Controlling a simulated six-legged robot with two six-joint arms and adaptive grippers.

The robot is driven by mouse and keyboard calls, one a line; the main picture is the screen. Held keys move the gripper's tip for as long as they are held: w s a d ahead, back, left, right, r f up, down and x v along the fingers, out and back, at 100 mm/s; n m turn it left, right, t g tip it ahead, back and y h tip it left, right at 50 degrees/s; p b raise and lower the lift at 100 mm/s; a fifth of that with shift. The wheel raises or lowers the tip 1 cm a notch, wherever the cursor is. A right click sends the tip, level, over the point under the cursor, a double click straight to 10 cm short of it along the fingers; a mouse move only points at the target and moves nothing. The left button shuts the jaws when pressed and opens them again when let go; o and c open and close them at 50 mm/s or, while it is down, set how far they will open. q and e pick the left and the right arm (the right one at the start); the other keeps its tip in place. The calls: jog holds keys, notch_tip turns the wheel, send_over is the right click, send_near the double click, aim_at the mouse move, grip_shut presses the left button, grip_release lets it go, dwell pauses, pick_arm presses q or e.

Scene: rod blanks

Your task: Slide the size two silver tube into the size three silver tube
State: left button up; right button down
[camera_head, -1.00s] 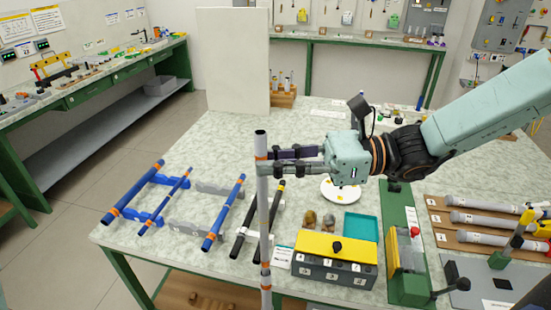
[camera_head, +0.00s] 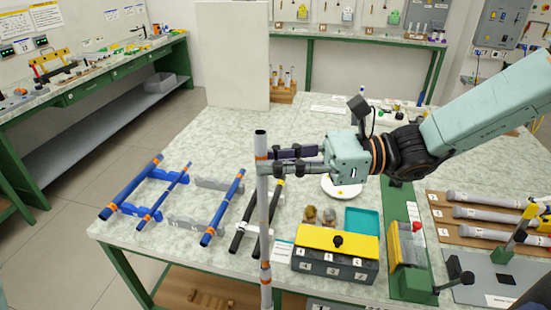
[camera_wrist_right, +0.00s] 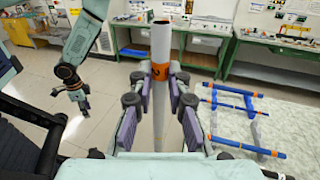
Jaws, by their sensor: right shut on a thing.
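My right gripper (camera_head: 272,161) is shut on an upright silver tube (camera_head: 264,215), near its top. The tube has an orange band just at the jaws and more orange bands lower down; its lower end runs out of the head view. In the right wrist view the tube (camera_wrist_right: 161,45) shows an open top end and a dark mark on its orange band, too small to read surely. I cannot tell its size number. My left gripper (camera_wrist_right: 82,98) hangs apart from the tube in that view; its jaws are too small to judge.
Blue tubes (camera_head: 132,187) with orange bands lie on supports at the table's left, beside black rods (camera_head: 245,225). A yellow-lidded box (camera_head: 318,238), a teal tray (camera_head: 362,220) and a green fixture (camera_head: 412,265) stand right of the held tube. Grey tubes (camera_head: 480,215) lie on a brown board.

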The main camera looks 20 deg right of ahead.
aim_at(264, 219)
notch_tip(264, 219, down, 15)
jog(key=b, duration=1.3)
jog(key=shift+f, duration=0.2)
dwell(5.0)
jog(key=c, duration=1.2)
grip_release()
